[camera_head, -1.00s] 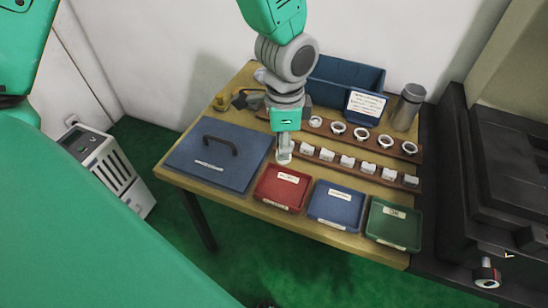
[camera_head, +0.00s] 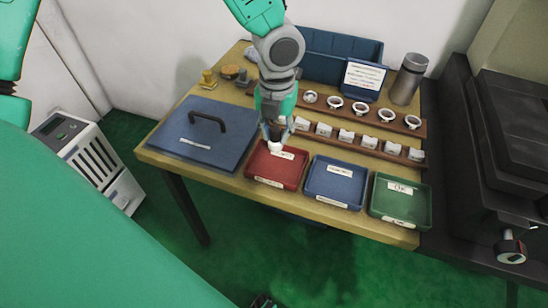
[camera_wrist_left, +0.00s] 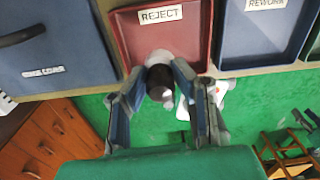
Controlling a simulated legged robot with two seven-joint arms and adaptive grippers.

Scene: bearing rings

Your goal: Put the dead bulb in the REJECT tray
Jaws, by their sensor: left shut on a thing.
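The red REJECT tray (camera_head: 277,172) sits at the front of the table, between the blue lidded case and the blue REWORK tray. It also shows in the left wrist view (camera_wrist_left: 197,37). My left gripper (camera_head: 277,137) is above this tray, pointing down. It is shut on a bulb (camera_head: 276,148). In the left wrist view the bulb (camera_wrist_left: 159,61) has a white globe and dark base, held between the two fingers (camera_wrist_left: 160,72), overlapping the tray. The height between bulb and tray floor is hard to tell. My right gripper is not in view.
The blue case (camera_head: 197,145) lies left; the blue REWORK tray (camera_head: 336,183) and green tray (camera_head: 400,203) stand right. Behind are wooden racks (camera_head: 388,150) with white pieces and rings, a blue bin (camera_head: 322,58) and a grey flask (camera_head: 409,80).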

